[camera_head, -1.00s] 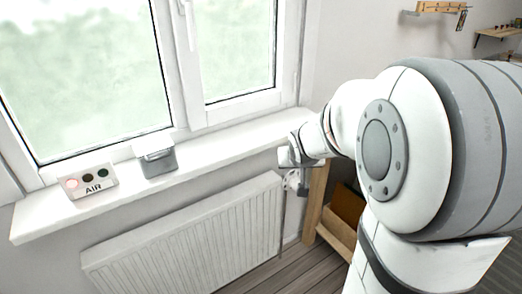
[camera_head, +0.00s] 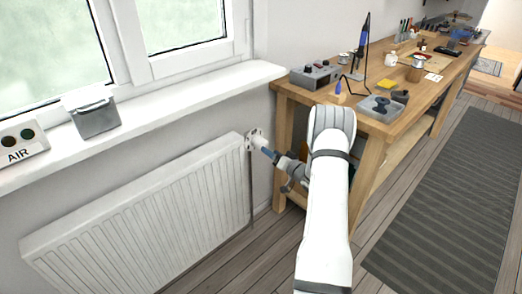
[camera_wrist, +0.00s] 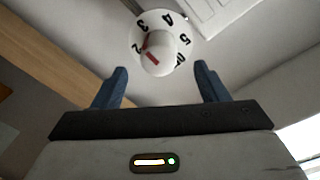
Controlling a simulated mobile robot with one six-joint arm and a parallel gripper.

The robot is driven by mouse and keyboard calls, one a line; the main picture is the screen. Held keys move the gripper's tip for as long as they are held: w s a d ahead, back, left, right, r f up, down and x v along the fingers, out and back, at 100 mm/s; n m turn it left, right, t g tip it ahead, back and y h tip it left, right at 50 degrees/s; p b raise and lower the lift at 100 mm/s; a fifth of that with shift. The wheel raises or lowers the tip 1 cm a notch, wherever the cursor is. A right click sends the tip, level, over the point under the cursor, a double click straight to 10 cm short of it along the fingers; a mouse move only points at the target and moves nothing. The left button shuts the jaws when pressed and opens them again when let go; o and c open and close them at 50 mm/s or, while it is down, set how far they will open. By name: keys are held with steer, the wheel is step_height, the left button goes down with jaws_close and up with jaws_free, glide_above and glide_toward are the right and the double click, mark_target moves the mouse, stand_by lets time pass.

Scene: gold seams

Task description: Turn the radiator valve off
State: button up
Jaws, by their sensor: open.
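The radiator valve (camera_head: 254,140) is a white knob at the upper right end of the white radiator (camera_head: 150,205). In the wrist view the valve's dial (camera_wrist: 158,48) is seen face-on, with black numbers 2 to 5 and a red line on its cap. The red line's outer end lies between 2 and 3. My gripper (camera_wrist: 158,80) is open, its two blue fingers apart on either side below the dial, not closed on it. In the head view my gripper (camera_head: 269,154) points at the valve from the right, very close; contact cannot be told.
A white window sill (camera_head: 160,110) overhangs the radiator, holding a grey box (camera_head: 95,117) and an AIR panel (camera_head: 20,148). A wooden workbench (camera_head: 385,125) with tools stands right of the valve, its leg near my arm. Floor with a dark striped mat (camera_head: 440,220) is clear.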

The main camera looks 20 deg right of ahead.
mark_target(261, 145)
steer(key=x, duration=0.7)
steer(key=shift+w+a+f+b, duration=0.15)
steer(key=shift+w+b, duration=0.15)
steer(key=shift+b, duration=0.1)
steer(key=c, duration=1)
steer(key=shift+n+b, duration=0.3)
